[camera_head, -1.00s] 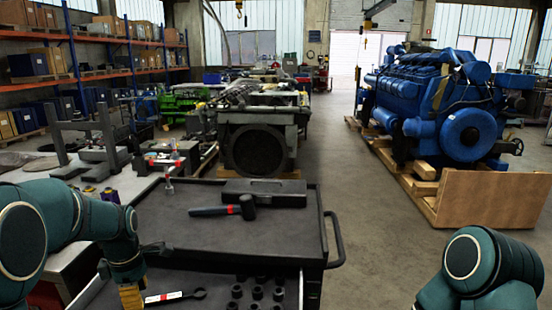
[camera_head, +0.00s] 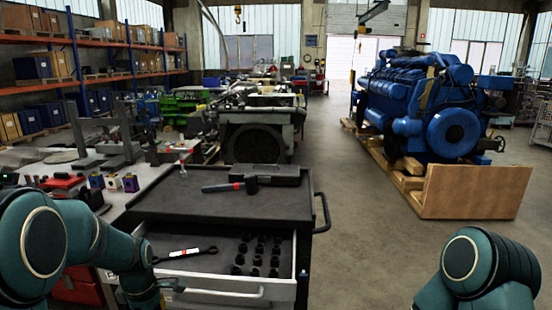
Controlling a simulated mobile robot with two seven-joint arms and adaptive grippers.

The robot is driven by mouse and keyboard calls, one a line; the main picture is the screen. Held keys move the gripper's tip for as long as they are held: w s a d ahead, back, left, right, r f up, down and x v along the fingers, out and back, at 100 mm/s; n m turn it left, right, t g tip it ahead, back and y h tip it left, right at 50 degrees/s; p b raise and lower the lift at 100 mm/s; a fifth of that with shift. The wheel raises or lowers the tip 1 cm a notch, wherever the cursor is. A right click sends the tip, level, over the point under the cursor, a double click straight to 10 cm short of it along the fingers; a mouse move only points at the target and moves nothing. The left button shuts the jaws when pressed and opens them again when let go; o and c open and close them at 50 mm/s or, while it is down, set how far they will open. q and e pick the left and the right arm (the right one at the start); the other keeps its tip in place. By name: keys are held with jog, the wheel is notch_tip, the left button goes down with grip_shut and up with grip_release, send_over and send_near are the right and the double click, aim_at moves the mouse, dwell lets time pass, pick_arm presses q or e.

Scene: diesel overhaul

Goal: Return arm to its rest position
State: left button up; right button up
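My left arm (camera_head: 95,245) comes in from the left and bends down at the bottom edge, beside the front left corner of the open drawer. Its gripper is below the picture. My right arm (camera_head: 485,270) shows at the bottom right over bare floor, with its gripper out of view. The tool cart (camera_head: 165,208) stands in front of me with its top drawer (camera_head: 225,282) pulled out. In the drawer lie a wrench (camera_head: 185,254) with a white and red label and several dark sockets (camera_head: 262,250).
A hammer (camera_head: 230,186) and a dark case (camera_head: 265,174) lie on the cart top. A workbench with small parts (camera_head: 112,181) stands to the left. A blue engine (camera_head: 430,105) on a wooden pallet stands at the right. The floor (camera_head: 375,245) between cart and pallet is clear.

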pick_arm(q)
jog(key=s+d+f+m, duration=0.1)
jog(key=d+f+m, duration=0.35)
jog(key=f, duration=0.45)
jog(key=s+d+f+m+h, duration=0.2)
jog(key=s+d+f+m, duration=0.3)
jog(key=s+d+m, duration=0.1)
jog(key=s+d+f+m+t+h, duration=0.1)
jog(key=s+d+f+m, duration=0.4)
jog(key=s+d, duration=0.3)
jog(key=shift+s+d+f+m+h, duration=0.25)
jog(key=shift+s+d+m+h, duration=0.1)
jog(key=shift+s+m+h, duration=0.1)
pick_arm(e)
jog(key=shift+w+f, duration=0.2)
jog(key=shift+w, duration=0.3)
